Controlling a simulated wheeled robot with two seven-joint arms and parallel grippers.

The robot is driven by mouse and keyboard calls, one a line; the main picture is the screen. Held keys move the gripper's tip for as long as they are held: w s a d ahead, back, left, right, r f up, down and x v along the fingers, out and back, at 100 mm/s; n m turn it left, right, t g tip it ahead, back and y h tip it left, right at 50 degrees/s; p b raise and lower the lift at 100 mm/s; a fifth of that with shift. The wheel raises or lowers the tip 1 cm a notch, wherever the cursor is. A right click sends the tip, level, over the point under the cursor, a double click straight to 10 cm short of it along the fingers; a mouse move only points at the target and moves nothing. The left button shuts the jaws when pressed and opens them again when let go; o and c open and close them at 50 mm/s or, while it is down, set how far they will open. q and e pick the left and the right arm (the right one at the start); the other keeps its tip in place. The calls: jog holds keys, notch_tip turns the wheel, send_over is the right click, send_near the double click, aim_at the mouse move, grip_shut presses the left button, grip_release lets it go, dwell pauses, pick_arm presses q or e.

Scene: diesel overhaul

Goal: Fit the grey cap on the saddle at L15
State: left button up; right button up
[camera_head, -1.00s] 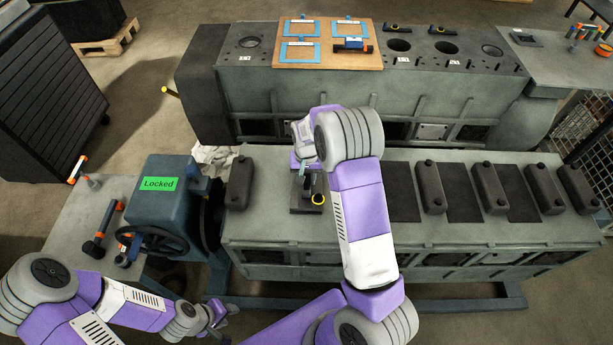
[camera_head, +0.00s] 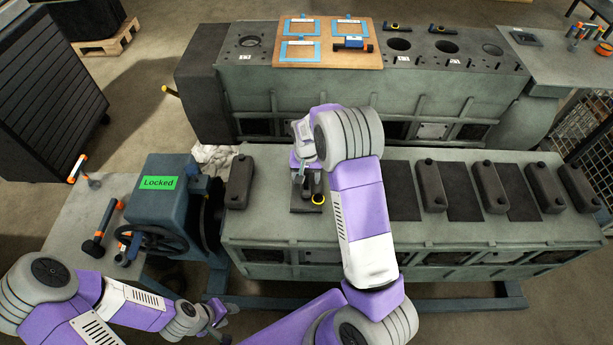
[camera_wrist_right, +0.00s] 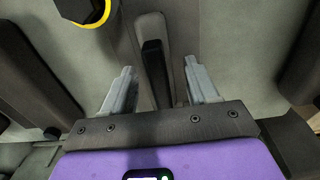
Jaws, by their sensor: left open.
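My right gripper (camera_wrist_right: 160,90) is open in the right wrist view, its two fingers spread wide. Between them is a long grey piece with a rounded end (camera_wrist_right: 150,24), with a dark block (camera_wrist_right: 154,62) on it. Gaps show between this piece and both fingers. I cannot tell which part is the cap and which the saddle, nor read a label L15. In the head view my right gripper (camera_head: 306,187) points down over a dark plate on the near engine block (camera_head: 300,225), partly hidden by its own arm. My left gripper (camera_head: 220,318) is open and empty, low at the left.
A yellow-ringed dark part (camera_head: 318,199) lies close to the right gripper; it also shows in the wrist view (camera_wrist_right: 88,10). Several dark covers (camera_head: 432,187) stand along the block. A blue handwheel unit (camera_head: 165,205) marked "Locked" stands left. A wooden board (camera_head: 330,60) lies behind.

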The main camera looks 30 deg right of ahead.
jog(key=shift+s+f, duration=0.1)
jog(key=shift+r, duration=3.85)
